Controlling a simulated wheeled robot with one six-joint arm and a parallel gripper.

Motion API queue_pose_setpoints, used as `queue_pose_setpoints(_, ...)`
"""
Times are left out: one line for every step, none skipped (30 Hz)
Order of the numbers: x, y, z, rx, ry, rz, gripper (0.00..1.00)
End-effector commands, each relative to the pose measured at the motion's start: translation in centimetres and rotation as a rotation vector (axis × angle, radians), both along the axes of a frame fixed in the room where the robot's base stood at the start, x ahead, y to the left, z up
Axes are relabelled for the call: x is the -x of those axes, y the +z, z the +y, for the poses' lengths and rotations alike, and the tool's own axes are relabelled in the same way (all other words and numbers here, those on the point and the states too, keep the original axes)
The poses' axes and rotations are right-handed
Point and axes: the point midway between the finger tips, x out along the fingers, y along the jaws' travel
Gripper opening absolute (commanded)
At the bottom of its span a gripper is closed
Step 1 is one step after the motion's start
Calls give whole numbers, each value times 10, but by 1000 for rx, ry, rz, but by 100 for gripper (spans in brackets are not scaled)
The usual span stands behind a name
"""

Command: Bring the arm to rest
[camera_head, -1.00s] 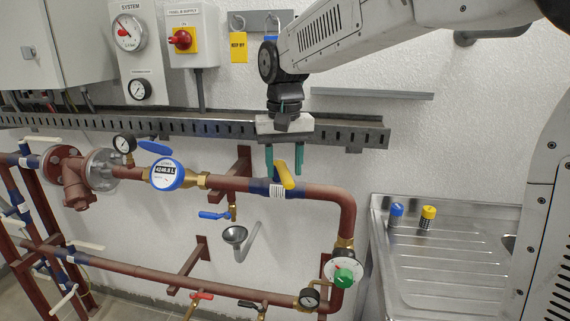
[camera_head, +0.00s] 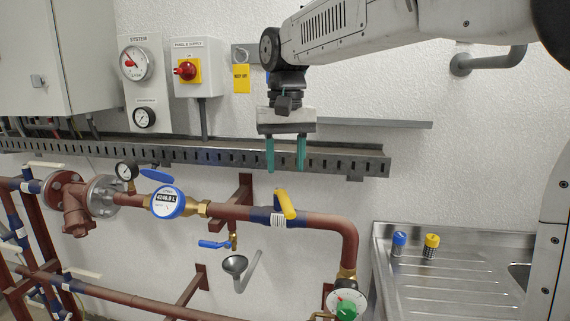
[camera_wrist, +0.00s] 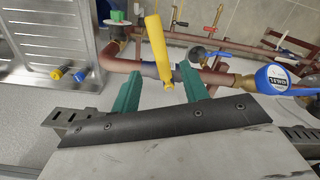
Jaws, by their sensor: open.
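My gripper (camera_head: 286,154) is open and empty, with its two green fingers pointing down in front of the slotted grey rail. In the head view it hangs above the yellow valve handle (camera_head: 285,204) on the upper red-brown pipe (camera_head: 325,221), apart from it. In the wrist view my gripper (camera_wrist: 160,92) shows its green fingers spread, with the yellow handle (camera_wrist: 156,45) seen between and beyond them. My arm (camera_head: 350,30) reaches in from the upper right.
The slotted rail (camera_head: 345,163) runs along the wall behind my gripper. A blue meter (camera_head: 167,202) sits on the pipe to the left. A steel sink (camera_head: 450,280) with a blue cap (camera_head: 399,239) and a yellow cap (camera_head: 431,241) is at right.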

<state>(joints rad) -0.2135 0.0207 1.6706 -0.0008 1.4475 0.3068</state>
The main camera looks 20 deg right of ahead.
Motion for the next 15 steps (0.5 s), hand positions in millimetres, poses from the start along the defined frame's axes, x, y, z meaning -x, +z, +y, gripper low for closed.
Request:
queue_pose_setpoints(0, 0, 0, 0, 0, 0, 45)
queue_pose_setpoints(0, 0, 0, 0, 0, 0, 45)
queue_pose_setpoints(0, 0, 0, 0, 5, 0, 45)
queue_pose_setpoints(-1, 0, 0, -1, 13, -3, 45)
queue_pose_setpoints(-2, -1, 0, -2, 25, -8, 45)
queue_pose_setpoints(1, -10, 0, 1, 45, 2, 45)
queue_pose_setpoints(4, -18, -1, 3, 56, 13, 45)
queue_pose_setpoints(10, -26, -2, 4, 72, 21, 45)
queue_pose_setpoints(21, -33, -6, 6, 89, 29, 45)
queue_pose_setpoints(31, -39, -10, 6, 102, 33, 45)
queue_pose_setpoints(42, -44, -15, 6, 112, 34, 45)
queue_pose_setpoints(58, -50, -22, 6, 124, 36, 45)
queue_pose_setpoints(69, -54, -27, 6, 132, 36, 45)
queue_pose_setpoints(81, -58, -32, 5, 138, 34, 45)
queue_pose_setpoints(97, -64, -39, 5, 146, 33, 45)
